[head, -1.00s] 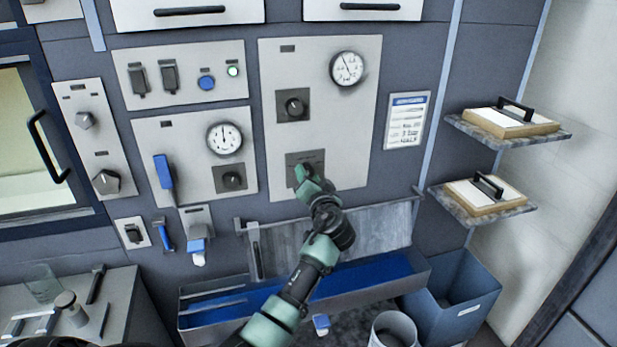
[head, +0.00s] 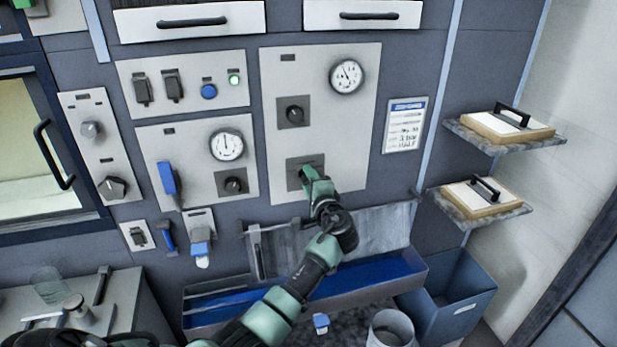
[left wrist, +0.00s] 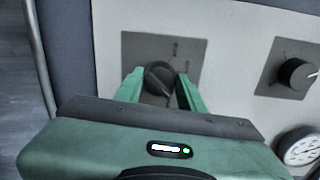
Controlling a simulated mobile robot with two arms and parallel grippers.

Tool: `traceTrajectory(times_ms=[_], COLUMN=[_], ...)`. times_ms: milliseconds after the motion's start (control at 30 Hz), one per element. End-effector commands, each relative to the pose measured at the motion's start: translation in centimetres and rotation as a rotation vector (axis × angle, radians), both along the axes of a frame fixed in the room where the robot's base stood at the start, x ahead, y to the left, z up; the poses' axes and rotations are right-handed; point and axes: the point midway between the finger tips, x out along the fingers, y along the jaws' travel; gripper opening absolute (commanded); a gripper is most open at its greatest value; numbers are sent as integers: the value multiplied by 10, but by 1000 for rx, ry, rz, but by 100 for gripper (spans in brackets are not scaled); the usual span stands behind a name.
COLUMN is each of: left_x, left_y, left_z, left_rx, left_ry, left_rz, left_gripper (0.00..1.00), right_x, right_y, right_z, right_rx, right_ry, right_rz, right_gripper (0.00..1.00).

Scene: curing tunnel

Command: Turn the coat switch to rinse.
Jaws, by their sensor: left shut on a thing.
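The coat switch (left wrist: 158,76) is a dark round knob on a square grey plate (left wrist: 137,48), low on the tall light panel. In the left wrist view it sits between the two green fingers of my left gripper (left wrist: 160,92), which is shut on it. In the head view my left gripper (head: 308,178) covers most of the knob, and the grey plate (head: 296,165) shows around it. The marks on the plate are too small to read. My right gripper is not in view.
Above the held switch are another knob (head: 293,114) and a round gauge (head: 346,76). To the left are a gauge (head: 226,145) and a knob (head: 232,185) on a neighbouring panel. A blue-lined trough (head: 345,285) lies below. Two shelves hold framed boards at right.

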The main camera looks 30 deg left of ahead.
Motion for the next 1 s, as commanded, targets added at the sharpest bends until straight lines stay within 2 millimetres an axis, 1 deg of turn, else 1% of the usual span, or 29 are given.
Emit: traceTrajectory(times_ms=[33,100,500,800,1000], left_x=[0,1,1,1,1], left_y=[0,-1,-1,-2,-2], left_z=[2,2,1,0,-1], left_rx=[29,71,263,330,343], left_ry=[36,86,312,391,405], left_rz=[0,-1,-2,-2,-2], left_gripper=[0,0,0,0,0], right_x=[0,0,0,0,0], right_y=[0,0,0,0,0], right_z=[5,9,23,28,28], right_rx=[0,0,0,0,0], right_ry=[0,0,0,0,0], right_rz=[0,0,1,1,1], right_gripper=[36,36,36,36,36])
